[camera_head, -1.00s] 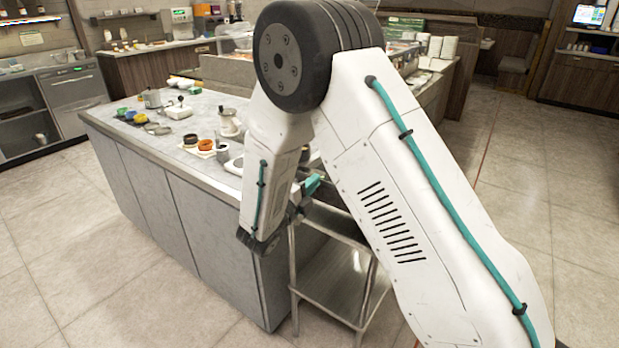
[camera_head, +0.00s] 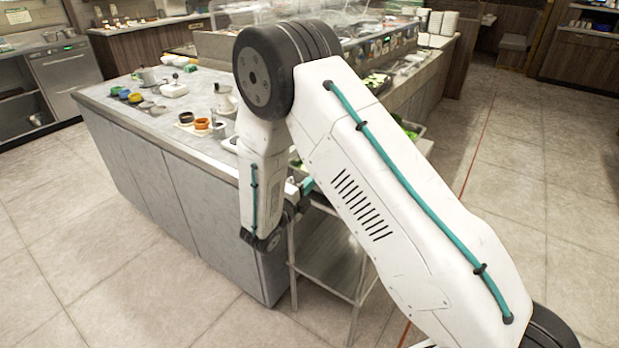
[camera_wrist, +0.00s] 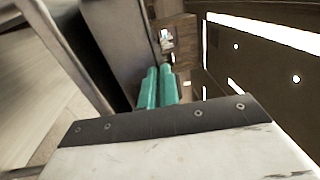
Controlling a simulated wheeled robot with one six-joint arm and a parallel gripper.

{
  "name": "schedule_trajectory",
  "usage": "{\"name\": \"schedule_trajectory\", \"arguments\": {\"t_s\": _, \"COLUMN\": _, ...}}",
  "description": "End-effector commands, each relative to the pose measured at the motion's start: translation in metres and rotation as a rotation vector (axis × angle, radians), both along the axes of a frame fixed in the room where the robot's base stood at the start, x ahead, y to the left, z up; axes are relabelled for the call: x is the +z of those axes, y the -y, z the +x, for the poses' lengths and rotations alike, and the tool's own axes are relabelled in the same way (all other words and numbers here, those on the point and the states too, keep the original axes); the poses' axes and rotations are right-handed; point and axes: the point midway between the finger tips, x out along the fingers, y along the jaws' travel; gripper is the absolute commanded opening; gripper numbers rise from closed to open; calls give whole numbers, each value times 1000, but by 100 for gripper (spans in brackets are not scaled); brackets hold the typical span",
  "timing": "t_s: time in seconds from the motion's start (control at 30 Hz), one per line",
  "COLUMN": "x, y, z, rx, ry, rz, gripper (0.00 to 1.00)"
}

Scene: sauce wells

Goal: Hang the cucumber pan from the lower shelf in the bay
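My gripper (camera_head: 307,186) is beside the right end of the grey counter, over a metal stand. Its teal fingers (camera_wrist: 158,88) lie side by side in the wrist view with almost no gap, and nothing shows between them. The stand's lower shelf (camera_head: 330,262) is a bare metal sheet near the floor. My arm hides much of the stand's top. Green food (camera_head: 410,128) shows in a container just behind my arm. I cannot tell whether it is cucumber, and I cannot pick out the cucumber pan for certain.
The grey counter (camera_head: 165,215) carries small bowls, a white pot (camera_head: 223,98) and an orange ring-shaped dish (camera_head: 202,124). A glass-fronted food bar (camera_head: 375,55) stands behind. The tiled floor is clear in front and at right.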

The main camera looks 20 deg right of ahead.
Motion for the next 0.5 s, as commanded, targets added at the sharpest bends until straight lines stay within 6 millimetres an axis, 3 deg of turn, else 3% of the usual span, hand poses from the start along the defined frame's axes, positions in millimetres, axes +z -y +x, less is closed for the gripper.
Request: {"name": "schedule_trajectory", "arguments": {"t_s": 0.5, "x": -5, "y": 0, "z": 0, "rx": 0, "ry": 1, "rz": -1, "gripper": 0}}
